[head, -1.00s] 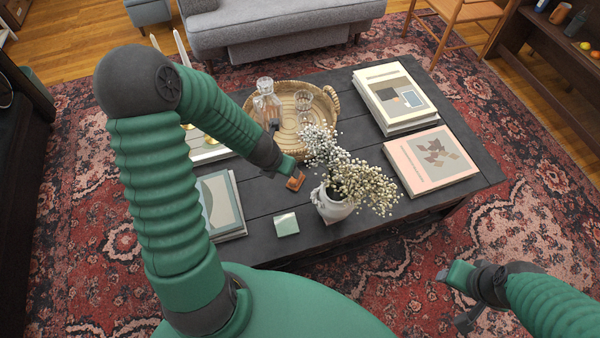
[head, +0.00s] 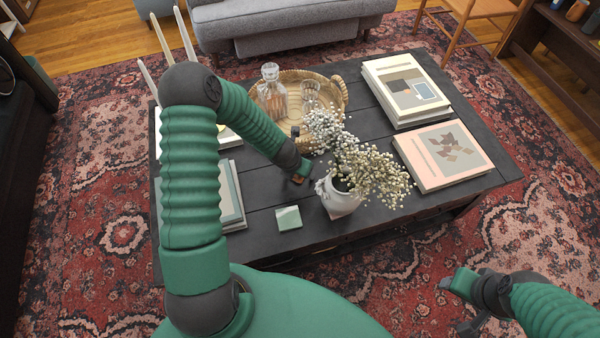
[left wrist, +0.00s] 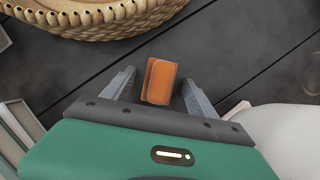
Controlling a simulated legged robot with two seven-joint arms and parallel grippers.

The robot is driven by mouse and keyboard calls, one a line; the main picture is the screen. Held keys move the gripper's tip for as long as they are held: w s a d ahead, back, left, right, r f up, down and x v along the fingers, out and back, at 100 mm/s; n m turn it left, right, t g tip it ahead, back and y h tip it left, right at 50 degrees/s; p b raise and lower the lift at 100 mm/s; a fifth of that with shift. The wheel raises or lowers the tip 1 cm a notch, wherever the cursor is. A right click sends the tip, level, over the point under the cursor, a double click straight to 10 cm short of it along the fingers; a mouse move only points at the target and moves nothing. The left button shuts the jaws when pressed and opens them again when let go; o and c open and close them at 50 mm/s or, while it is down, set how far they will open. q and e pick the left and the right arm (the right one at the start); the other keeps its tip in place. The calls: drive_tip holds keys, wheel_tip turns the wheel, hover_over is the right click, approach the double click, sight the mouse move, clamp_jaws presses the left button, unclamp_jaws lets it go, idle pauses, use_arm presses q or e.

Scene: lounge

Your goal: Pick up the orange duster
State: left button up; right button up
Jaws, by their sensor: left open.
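The orange duster (left wrist: 160,82) lies on the dark coffee table, seen in the left wrist view between the two fingers of my left gripper (left wrist: 158,85). The gripper is open, with one finger on each side of the duster and a gap to both. In the head view my left gripper (head: 302,172) reaches down beside the flower vase.
A white vase (head: 341,203) with flowers stands close right of my left gripper. A woven tray (head: 342,92) holding glassware is behind it. Books (head: 230,205) lie left, more books (head: 443,157) right. A green-and-white coaster (head: 289,218) lies in front.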

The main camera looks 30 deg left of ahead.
use_arm(q)
drive_tip(key=c, duration=1.4)
drive_tip(key=shift+c, duration=0.3)
drive_tip(key=shift+r, duration=0.3)
wheel_tip(320, 180, up, 4)
drive_tip(key=p, duration=0.3)
drive_tip(key=shift+f, duration=0.1)
drive_tip(key=shift+s+f+b, duration=0.25)
drive_tip(key=shift+s+b, duration=0.2)
drive_tip(key=shift+s, duration=0.15)
drive_tip(key=shift+s+f+b, duration=0.25)
drive_tip(key=shift+s+b, duration=0.2)
drive_tip(key=shift+s, duration=0.1)
drive_tip(key=s, duration=0.4)
drive_tip(key=s+r, duration=0.1)
drive_tip(key=s, duration=0.2)
drive_tip(key=s+d, duration=0.1)
drive_tip(key=s, duration=0.3)
drive_tip(key=shift+s+r, duration=0.3)
drive_tip(key=p, duration=0.2)
drive_tip(key=s+p, duration=0.1)
drive_tip(key=p, duration=0.2)
drive_tip(key=shift+s+r, duration=0.15)
drive_tip(key=shift+r, duration=0.15)
drive_tip(key=shift+s+f+p, duration=0.25)
drive_tip(key=shift+s+p, duration=0.15)
drive_tip(key=shift+p, duration=0.2)
